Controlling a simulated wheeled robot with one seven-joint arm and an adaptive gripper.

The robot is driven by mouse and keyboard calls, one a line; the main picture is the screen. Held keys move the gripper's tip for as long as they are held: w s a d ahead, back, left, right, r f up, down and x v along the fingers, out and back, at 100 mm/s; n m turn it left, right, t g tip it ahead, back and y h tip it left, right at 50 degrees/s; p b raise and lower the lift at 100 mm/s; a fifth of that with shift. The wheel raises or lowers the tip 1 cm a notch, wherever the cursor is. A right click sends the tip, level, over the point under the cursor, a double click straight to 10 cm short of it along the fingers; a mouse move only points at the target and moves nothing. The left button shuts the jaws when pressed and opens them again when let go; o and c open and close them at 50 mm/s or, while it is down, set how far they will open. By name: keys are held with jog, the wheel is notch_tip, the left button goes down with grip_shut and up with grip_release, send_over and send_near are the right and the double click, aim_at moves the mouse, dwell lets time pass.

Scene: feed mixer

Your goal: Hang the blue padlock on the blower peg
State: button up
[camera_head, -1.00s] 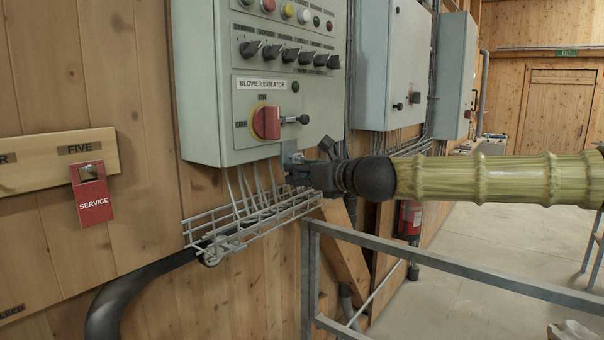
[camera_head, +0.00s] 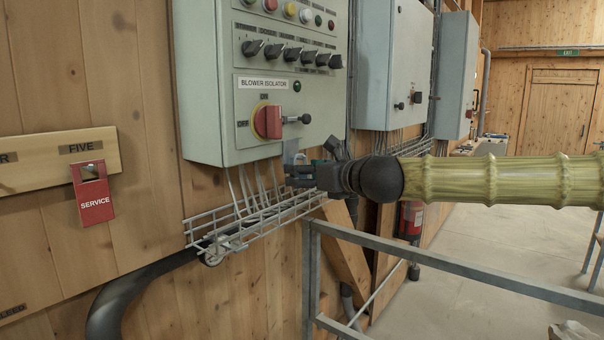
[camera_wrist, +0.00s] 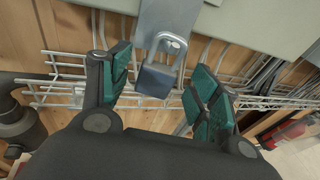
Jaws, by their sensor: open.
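The blue padlock (camera_wrist: 158,78) appears dark blue-grey in the wrist view. It hangs by its shackle at the lower end of a grey metal plate (camera_wrist: 170,18), with its body below. Whether the shackle passes through the plate or over a peg is unclear. My gripper (camera_wrist: 160,82) is open, with one green-padded finger on each side of the padlock and visible gaps to both. In the head view my gripper (camera_head: 298,172) is just under the cabinet's lower edge; the padlock cannot be made out there. A dark-knobbed peg (camera_head: 304,118) beside the red blower isolator handle (camera_head: 267,122) is bare.
The grey control cabinet (camera_head: 215,90) is above my gripper. A wire cable tray (camera_head: 245,225) runs just below and behind it. A metal railing (camera_head: 440,262) stands in front. A red service tag (camera_head: 92,195) hangs on the left board.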

jog(key=v, duration=1.1)
jog(key=a+f+n+g+h, duration=0.1)
jog(key=a+f+n+g, duration=0.15)
jog(key=f, duration=1.05)
jog(key=a+f+n+g+h, duration=0.1)
jog(key=a+f+n, duration=0.15)
jog(key=f, duration=0.95)
jog(key=s+d+f+n+g+h, duration=0.1)
jog(key=s+f+n+h, duration=0.3)
jog(key=f, duration=0.8)
jog(key=s+d+f+n+g+y, duration=0.15)
jog(key=s+f, duration=0.35)
jog(key=f, duration=0.6)
jog(key=s+d+f+n+g+h, duration=0.1)
jog(key=s+d+f+n+g, duration=0.2)
jog(key=s+f, duration=0.5)
jog(key=s+d+f+n+h, duration=0.2)
jog(key=s+d+f+n, duration=0.15)
jog(key=s+f, duration=0.45)
jog(key=s+d+f+n+g+h, duration=0.1)
jog(key=s+d+f+n, duration=0.4)
jog(key=s, duration=0.4)
jog(key=s+d+f+n+g+h, duration=0.2)
jog(key=s+d+f+n, duration=0.3)
jog(key=s+d, duration=0.2)
jog(key=shift+s+d+f+n, duration=0.2)
jog(key=shift+s+f+n, duration=0.15)
jog(key=shift+s, duration=0.8)
